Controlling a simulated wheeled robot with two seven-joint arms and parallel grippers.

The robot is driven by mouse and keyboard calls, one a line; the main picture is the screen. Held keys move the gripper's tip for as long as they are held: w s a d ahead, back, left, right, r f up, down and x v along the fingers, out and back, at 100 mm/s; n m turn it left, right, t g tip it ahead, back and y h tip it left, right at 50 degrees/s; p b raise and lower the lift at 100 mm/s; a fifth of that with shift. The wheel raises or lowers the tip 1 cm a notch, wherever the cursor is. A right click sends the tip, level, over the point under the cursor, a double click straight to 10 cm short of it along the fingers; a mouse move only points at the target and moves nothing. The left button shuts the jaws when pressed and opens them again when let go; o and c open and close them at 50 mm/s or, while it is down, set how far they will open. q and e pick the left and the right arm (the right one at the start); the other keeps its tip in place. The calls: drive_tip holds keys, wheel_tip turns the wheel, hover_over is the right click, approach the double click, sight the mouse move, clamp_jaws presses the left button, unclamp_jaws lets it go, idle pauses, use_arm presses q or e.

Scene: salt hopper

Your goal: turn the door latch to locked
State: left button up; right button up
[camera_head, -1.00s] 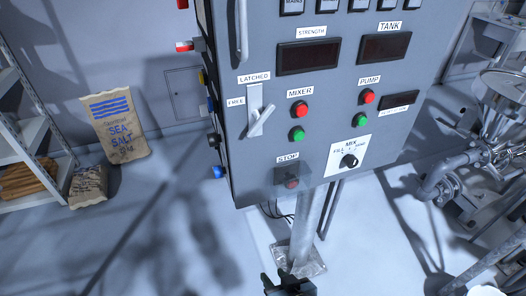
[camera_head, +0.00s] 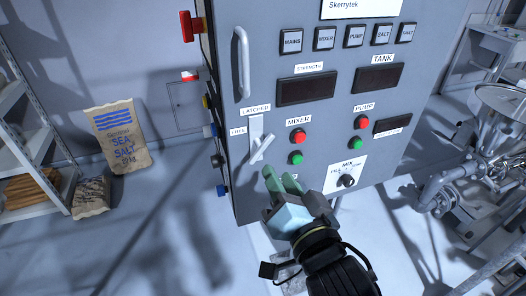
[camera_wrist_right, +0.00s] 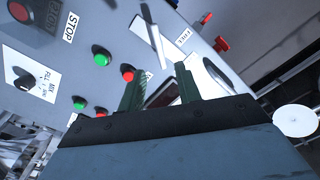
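The door latch (camera_head: 262,148) is a pale lever on a light plate at the left of the grey cabinet front. Its lever slants from lower left to upper right. The label LATCHED (camera_head: 256,108) is above it and FREE (camera_head: 238,132) to its left. The lever also shows in the right wrist view (camera_wrist_right: 151,36), beyond my fingertips. My right gripper (camera_head: 280,176) is just below the latch, with its green fingers pointing up at it. In the wrist view the fingers (camera_wrist_right: 160,72) are apart with nothing between them. My left gripper is not in view.
Red and green buttons (camera_head: 297,158) and a black mix knob (camera_head: 346,181) are right of the latch. A vertical door handle (camera_head: 241,62) is above it. Coloured fittings stick out of the cabinet's left side.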

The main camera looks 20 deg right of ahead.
sight(264, 149)
drive_tip(key=w, duration=0.5)
drive_tip(key=w+p, duration=0.1)
drive_tip(key=w, duration=0.4)
drive_tip(key=shift+a, duration=0.2)
drive_tip(key=shift+s, duration=0.1)
clamp_jaws()
